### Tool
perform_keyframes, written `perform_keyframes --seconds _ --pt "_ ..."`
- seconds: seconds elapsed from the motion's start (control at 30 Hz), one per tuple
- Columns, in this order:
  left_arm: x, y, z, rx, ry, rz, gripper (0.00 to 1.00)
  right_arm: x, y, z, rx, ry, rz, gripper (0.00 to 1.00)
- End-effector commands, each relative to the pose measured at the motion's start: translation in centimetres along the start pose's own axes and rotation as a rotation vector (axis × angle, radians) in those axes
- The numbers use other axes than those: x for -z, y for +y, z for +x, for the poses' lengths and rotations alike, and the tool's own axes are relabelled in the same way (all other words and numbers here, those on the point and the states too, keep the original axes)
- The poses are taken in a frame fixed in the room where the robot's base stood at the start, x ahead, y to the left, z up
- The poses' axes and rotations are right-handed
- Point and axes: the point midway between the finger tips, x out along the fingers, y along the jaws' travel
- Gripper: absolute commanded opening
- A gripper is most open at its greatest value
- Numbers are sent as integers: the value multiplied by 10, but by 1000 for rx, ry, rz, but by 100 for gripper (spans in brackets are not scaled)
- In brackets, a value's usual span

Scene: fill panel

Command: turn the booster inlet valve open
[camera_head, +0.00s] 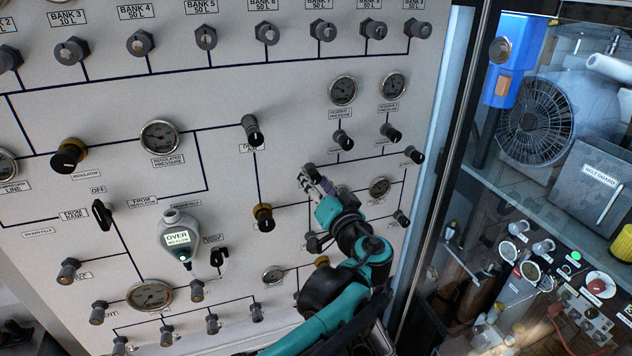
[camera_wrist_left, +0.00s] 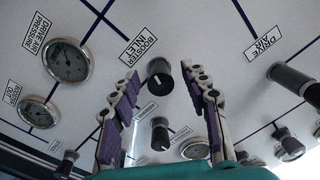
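The booster inlet valve (camera_wrist_left: 160,74) is a dark round knob with a pale mark, beside its "BOOSTER INLET" label (camera_wrist_left: 139,37) in the left wrist view. My left gripper (camera_wrist_left: 163,80) is open and empty, with one purple-padded finger on either side of the knob in that view. The knob appears beyond the fingertips; contact cannot be made out. In the head view my left gripper (camera_head: 312,180) is close to the panel (camera_head: 225,95), and I cannot make out the booster inlet knob there. My right gripper is not in view.
The drive air knob (camera_wrist_left: 293,84) sticks out at the right in the wrist view. The drive air pressure gauge (camera_wrist_left: 66,60) is at the left. Below is another knob (camera_wrist_left: 160,133). In the head view a glass-fronted cabinet with a fan (camera_head: 538,122) stands right of the panel.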

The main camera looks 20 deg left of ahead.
Motion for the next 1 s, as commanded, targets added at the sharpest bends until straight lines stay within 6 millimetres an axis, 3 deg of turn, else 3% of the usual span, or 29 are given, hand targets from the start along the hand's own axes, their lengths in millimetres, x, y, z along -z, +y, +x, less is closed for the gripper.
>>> perform_keyframes --seconds 0.27,0.7,1.0 --pt "1 0 -9 -2 1 0 45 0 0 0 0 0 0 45" --pt "0 1 -97 -5 3 0 45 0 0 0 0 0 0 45" --pt "0 0 -120 0 0 0 45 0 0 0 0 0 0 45"
